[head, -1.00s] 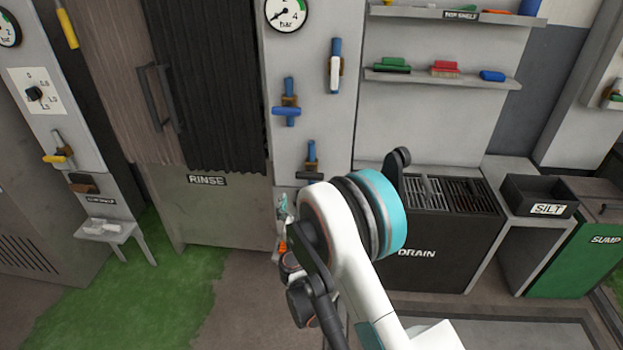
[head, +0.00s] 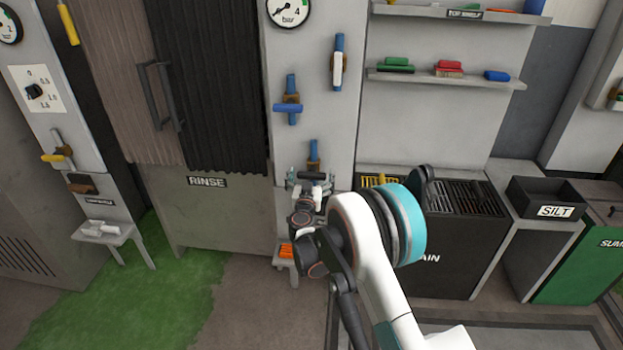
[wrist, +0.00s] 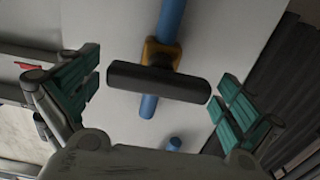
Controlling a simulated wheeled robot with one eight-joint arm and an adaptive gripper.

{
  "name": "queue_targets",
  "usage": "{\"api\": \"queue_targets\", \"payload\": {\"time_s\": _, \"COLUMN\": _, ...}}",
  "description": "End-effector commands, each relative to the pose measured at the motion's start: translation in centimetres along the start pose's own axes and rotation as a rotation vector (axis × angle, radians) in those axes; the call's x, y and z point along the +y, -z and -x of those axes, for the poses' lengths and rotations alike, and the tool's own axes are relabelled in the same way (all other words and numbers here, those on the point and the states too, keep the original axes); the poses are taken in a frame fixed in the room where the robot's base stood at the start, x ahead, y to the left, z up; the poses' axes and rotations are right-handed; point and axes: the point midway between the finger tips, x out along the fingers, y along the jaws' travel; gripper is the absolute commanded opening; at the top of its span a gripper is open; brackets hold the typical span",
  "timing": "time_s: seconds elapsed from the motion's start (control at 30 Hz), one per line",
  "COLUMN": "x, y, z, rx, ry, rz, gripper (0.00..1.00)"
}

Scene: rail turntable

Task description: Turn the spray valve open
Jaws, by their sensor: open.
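A valve with a black bar handle (wrist: 158,82) sits on a blue pipe (wrist: 171,22) with a brown body in the wrist view. The handle lies crosswise to the pipe. My gripper (wrist: 160,86) is open, with one teal-padded finger near each end of the handle; I cannot tell whether they touch it. In the head view my gripper (head: 310,180) is at this lowest valve on the grey panel and partly hides it. Above it are a blue-handled valve (head: 289,108), handle crosswise, and a white-handled valve (head: 338,70), handle along its pipe. No label shows which one is the spray valve.
A pressure gauge (head: 289,10) is above the valves. The rinse cabinet (head: 225,220) stands left, the black drain unit (head: 455,255) right. Shelves (head: 440,80) hold brushes. An orange item (head: 286,251) lies on a low stand below my gripper.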

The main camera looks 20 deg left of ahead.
Motion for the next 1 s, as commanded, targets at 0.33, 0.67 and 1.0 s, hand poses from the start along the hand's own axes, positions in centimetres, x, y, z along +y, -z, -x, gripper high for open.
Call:
{"api": "queue_targets", "payload": {"time_s": 0.33, "x": -0.01, "y": 0.06, "z": -0.21, "rx": 0.000, "ry": 0.000, "rz": 0.000, "gripper": 0.91}}
{"api": "queue_targets", "payload": {"time_s": 0.67, "x": -0.01, "y": 0.05, "z": -0.20, "rx": 0.000, "ry": 0.000, "rz": 0.001, "gripper": 0.59}}
{"api": "queue_targets", "payload": {"time_s": 1.0, "x": -0.05, "y": 0.05, "z": -0.19, "rx": 0.000, "ry": 0.001, "rz": 0.094, "gripper": 0.59}}
